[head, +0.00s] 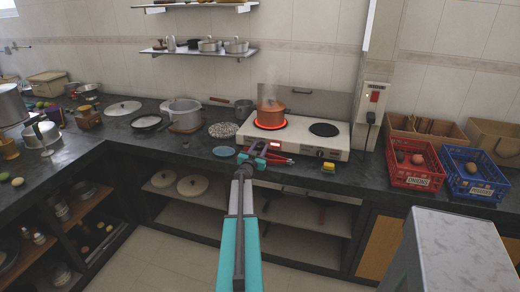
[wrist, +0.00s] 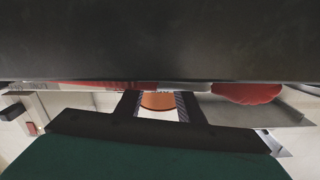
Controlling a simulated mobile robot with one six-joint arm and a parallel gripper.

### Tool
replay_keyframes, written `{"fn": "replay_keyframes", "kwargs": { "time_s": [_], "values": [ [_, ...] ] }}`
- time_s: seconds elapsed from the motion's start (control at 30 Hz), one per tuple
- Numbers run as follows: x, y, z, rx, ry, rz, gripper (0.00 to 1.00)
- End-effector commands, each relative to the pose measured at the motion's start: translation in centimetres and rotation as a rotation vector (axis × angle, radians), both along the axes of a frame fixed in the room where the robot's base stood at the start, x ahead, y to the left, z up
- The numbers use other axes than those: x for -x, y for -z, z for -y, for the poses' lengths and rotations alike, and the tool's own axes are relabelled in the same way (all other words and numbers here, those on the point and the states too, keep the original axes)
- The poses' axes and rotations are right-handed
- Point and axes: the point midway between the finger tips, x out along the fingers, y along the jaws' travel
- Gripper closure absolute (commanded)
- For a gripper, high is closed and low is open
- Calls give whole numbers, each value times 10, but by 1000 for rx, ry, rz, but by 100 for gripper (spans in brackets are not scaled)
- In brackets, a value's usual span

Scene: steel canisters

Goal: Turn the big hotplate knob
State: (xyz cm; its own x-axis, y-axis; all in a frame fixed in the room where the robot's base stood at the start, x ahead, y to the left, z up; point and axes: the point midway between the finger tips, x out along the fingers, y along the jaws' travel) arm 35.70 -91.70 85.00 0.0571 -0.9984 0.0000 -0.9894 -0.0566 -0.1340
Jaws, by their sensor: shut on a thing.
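The white hotplate (head: 338,145) stands on the dark counter, with a copper pot (head: 271,113) on its left burner, which glows red. The right burner (head: 324,130) is dark. My gripper (head: 266,156) is at the left part of the hotplate's front. Its fingers also show in the wrist view (wrist: 158,104), a gap apart. By its place it is shut on the big hotplate knob, which it hides in the head view. An orange-brown round shape shows between the fingers in the wrist view; I cannot tell what it is.
A red-handled item (head: 282,161) lies close to my gripper. A small yellow object (head: 328,167) is at the counter's front edge. A blue dish (head: 224,151) lies left of the gripper. A red crate (head: 415,175) and a blue crate (head: 475,185) stand right.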

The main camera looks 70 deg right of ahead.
Motion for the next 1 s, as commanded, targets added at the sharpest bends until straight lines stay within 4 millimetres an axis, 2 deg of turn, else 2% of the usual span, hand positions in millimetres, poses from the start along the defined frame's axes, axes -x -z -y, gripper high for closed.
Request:
{"fn": "replay_keyframes", "kwargs": {
  "time_s": [0.1, 0.13, 0.23, 0.67, 1.0],
  "values": [
    [0, 0, 0, 0, 0, -1, 88],
    [0, 0, 0, 0, 0, -1, 64],
    [0, 0, 0, 0, 0, -1, 47],
    [1, 0, -2, 0, 0, -2, 47],
    [2, 0, -24, 0, 0, -3, 47]
  ]
}}
